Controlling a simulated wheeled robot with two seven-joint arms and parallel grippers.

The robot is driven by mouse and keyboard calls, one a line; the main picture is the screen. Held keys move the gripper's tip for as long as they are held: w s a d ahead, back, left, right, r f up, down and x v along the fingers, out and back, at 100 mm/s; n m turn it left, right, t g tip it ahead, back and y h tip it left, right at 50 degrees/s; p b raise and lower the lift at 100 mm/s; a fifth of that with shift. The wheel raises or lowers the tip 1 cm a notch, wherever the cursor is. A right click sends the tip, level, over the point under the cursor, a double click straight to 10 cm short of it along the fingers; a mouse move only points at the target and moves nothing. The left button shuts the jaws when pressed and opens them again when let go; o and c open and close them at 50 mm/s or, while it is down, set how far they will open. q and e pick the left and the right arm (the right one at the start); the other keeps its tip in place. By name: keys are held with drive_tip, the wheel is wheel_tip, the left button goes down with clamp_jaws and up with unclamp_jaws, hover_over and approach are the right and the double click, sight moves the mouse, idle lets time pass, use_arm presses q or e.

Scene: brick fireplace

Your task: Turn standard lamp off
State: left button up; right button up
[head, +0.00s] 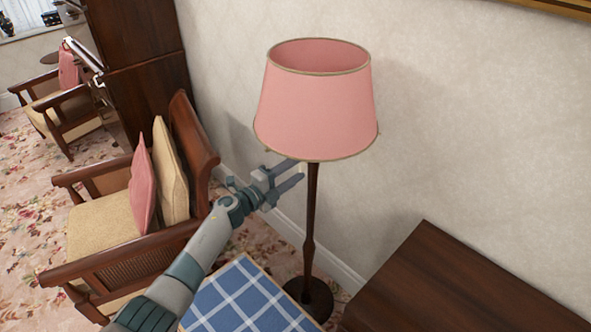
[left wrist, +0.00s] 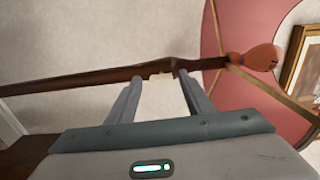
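The standard lamp has a pink shade (head: 315,105), a dark wooden pole (head: 311,215) and a round dark base. It stands upright by the wall. My left gripper (head: 299,169) is open just below the shade, its fingertips pointing at the upper pole. In the left wrist view my left gripper's fingers (left wrist: 155,85) are spread and empty, with the pole (left wrist: 70,82) crossing beyond their tips. I cannot tell whether they touch it. The shade's pink inside (left wrist: 285,25) and an orange bulb-like part (left wrist: 258,58) show at the right. My right gripper is not in view.
A blue checked surface (head: 240,300) lies below my left arm. A dark wooden cabinet top (head: 450,285) is at the lower right. A wooden armchair (head: 95,230) with cushions stands at the left. The wall is close behind the lamp.

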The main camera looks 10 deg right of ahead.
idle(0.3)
use_arm(q)
drive_tip(key=shift+v, duration=0.8)
drive_tip(key=b+v, duration=0.1)
drive_tip(key=v, duration=1.4)
drive_tip(key=shift+s+a+b, duration=0.25)
drive_tip(key=shift+a+b, duration=0.05)
drive_tip(key=shift+a, duration=0.05)
